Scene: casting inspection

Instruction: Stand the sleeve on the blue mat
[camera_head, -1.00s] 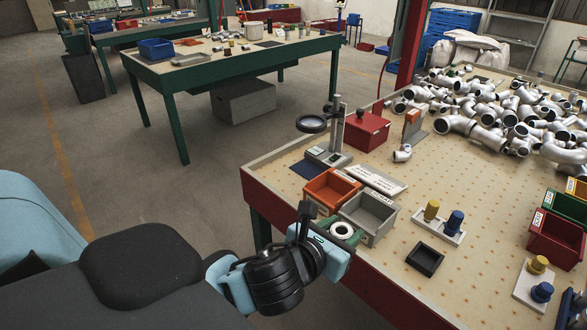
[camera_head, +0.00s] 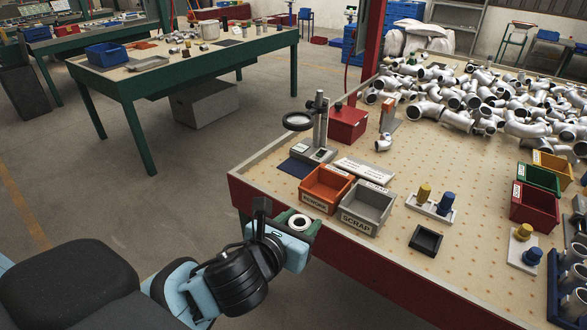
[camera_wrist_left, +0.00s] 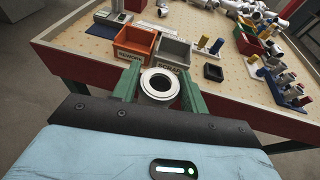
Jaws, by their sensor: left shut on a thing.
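The sleeve (camera_head: 293,222), a pale metal ring-shaped piece with an open bore, is held between the green fingers of my left gripper (camera_head: 299,226). The wrist view shows the sleeve (camera_wrist_left: 160,100) with its open end facing the camera, a finger on each side. My left gripper is shut on it, just off the table's front edge. The blue mat (camera_head: 293,168) lies flat at the table's left corner, in front of the magnifier stand (camera_head: 318,154), and its visible part is bare. My right gripper is not in view.
The orange rework bin (camera_head: 325,205) and grey scrap bin (camera_head: 366,226) stand just beyond my left gripper. A red box (camera_head: 348,124) is behind the magnifier. A black tray (camera_head: 425,240) and peg block (camera_head: 430,208) sit right of the bins. Pipe elbows cover the back.

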